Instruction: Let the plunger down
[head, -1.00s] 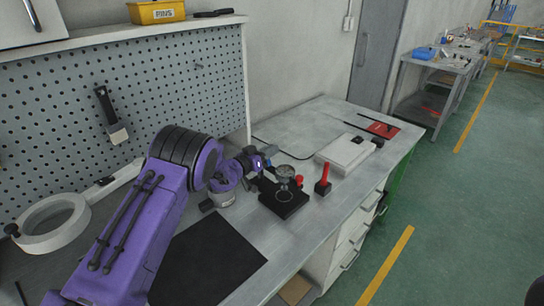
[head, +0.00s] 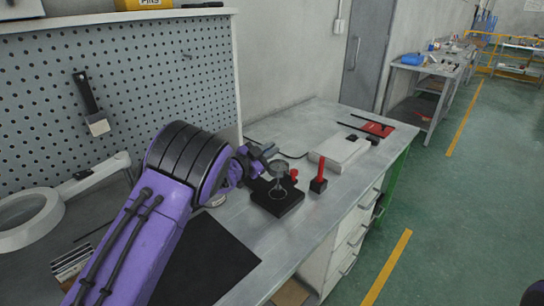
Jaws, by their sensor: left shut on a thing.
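A small round dial gauge (head: 280,168) stands over a square black base (head: 284,203) on the metal bench. A red knob (head: 294,174) shows just right of the dial. My left gripper (head: 267,156) is at the upper left of the dial, shut on a small part at the gauge's top. The gripper and its wrist hide that part, and the plunger itself is too small to make out. My right gripper is not in view.
A red-handled block (head: 318,177) stands right of the gauge, with a white box (head: 339,151) behind it. A black mat (head: 208,262) lies in front. A ring lamp (head: 28,218) is at the left. The pegboard (head: 140,85) rises behind my arm.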

